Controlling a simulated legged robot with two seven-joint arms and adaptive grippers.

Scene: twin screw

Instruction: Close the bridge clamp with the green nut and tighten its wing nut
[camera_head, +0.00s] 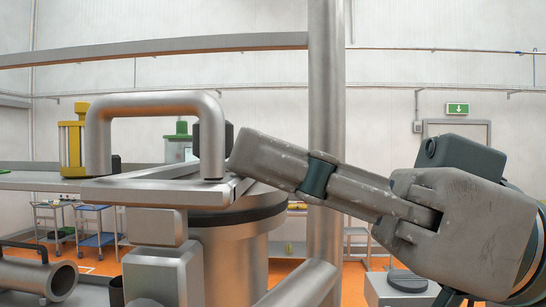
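A grey metal bar handle (150,104) stands upright on a flat metal arm (140,190), above a large cylindrical vessel (235,245). My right gripper (248,155) reaches in from the right. One jointed finger points left, its tip close beside the handle's right leg; I cannot tell whether it touches. A small dark piece shows behind that leg. The other finger is not clearly seen, so I cannot tell how far the gripper is open. A green-topped thing (181,130) shows through the handle, partly hidden; I cannot tell if it is the green nut. No wing nut is clearly visible. My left gripper is out of view.
A thick vertical metal post (326,110) rises behind my right finger. A yellow fixture (72,145) stands at left on a metal surface. A short metal cylinder with a handle (40,278) lies at lower left. Carts (92,235) stand farther back on the orange floor.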

